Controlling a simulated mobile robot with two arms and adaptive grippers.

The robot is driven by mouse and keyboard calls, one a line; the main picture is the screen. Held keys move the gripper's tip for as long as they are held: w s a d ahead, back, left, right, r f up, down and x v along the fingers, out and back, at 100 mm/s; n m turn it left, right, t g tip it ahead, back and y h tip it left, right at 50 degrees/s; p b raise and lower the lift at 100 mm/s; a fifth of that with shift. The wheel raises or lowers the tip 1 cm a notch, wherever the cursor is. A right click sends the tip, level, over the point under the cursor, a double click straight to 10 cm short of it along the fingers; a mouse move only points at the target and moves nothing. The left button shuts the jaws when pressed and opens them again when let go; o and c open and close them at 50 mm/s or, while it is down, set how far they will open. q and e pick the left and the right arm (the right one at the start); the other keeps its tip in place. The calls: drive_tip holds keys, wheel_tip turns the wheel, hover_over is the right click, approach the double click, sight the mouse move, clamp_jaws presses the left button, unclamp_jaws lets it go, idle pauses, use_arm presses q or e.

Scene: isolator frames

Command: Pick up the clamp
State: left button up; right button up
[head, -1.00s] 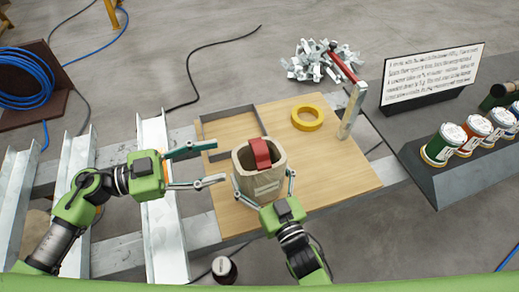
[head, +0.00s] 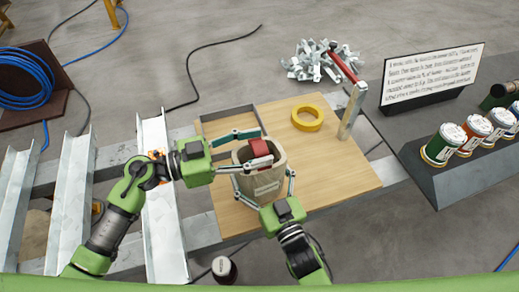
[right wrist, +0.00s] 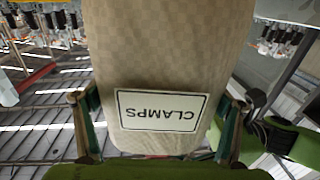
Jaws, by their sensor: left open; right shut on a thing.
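A tan container (head: 262,184) stands on the wooden board. Its label reads CLAMPS, upside down in the right wrist view (right wrist: 160,110). A red block-like part, seemingly the clamp (head: 259,148), sticks up out of its mouth; its lower part is hidden inside. My left gripper (head: 264,147) is open at the container's mouth, one finger behind the red part and one in front. Whether they touch it I cannot tell. My right gripper (head: 264,182) is shut on the container, with a finger on each side.
The wooden board (head: 335,185) carries a yellow tape ring (head: 307,117), a grey frame (head: 212,126) and an upright metal bar (head: 352,110) with a red bar above it. Metal channels (head: 163,215) lie left. Several cans (head: 443,145) and a sign stand right.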

sight(259, 146)
use_arm(q)
drive_tip(key=shift+w+d, duration=0.2)
drive_tip(key=shift+d, duration=0.4)
clamp_jaws()
drive_tip(key=shift+r, duration=0.1)
wheel_tip(259, 146, up, 10)
drive_tip(key=shift+f, duration=0.1)
drive_tip(key=shift+a, duration=0.1)
drive_tip(key=shift+a+f, duration=0.3)
drive_tip(key=shift+f, duration=0.6)
drive_tip(key=shift+a+f, duration=0.35)
drive_tip(key=shift+f, duration=0.55)
drive_tip(key=shift+a+f, duration=0.3)
drive_tip(key=shift+f, duration=0.6)
